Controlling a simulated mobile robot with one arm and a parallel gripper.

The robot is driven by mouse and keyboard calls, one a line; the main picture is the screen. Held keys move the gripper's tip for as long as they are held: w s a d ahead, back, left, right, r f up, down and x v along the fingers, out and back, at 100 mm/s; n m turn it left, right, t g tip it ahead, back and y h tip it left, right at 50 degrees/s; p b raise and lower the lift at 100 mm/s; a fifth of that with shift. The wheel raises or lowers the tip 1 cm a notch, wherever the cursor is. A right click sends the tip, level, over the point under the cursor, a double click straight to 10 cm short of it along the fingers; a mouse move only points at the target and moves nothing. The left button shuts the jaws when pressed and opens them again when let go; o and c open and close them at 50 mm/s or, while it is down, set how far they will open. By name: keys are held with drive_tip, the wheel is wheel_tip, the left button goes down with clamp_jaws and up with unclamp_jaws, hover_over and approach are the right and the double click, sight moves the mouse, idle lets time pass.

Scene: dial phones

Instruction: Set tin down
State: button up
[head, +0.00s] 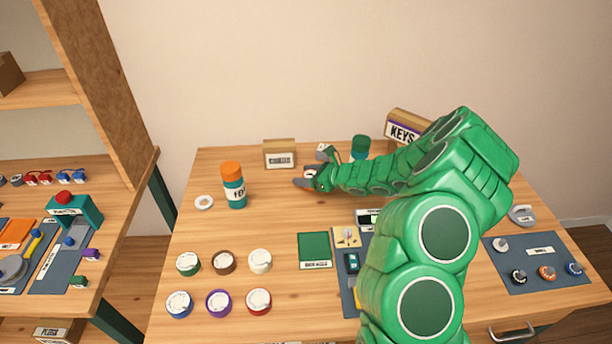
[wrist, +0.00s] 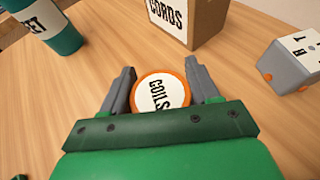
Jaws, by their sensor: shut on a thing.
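My gripper (wrist: 163,95) is shut on a round tin (wrist: 160,91) with an orange rim and a white lid label that reads COILS. One grey finger is on each side of the tin in the wrist view. In the head view my gripper (head: 306,179) is at the back middle of the table (head: 285,212), and the tin is mostly hidden there. I cannot tell whether the tin touches the wood.
A labelled box (head: 279,155) stands just behind; it reads CORDS in the wrist view (wrist: 172,22). An orange-capped bottle (head: 233,188) stands to the left. Several tins, such as the white one (head: 260,261), and a green mat (head: 314,249) lie in front. Bare wood separates them.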

drive_tip(key=o, duration=1.1)
drive_tip(key=shift+r, duration=0.1)
drive_tip(key=shift+v, duration=6)
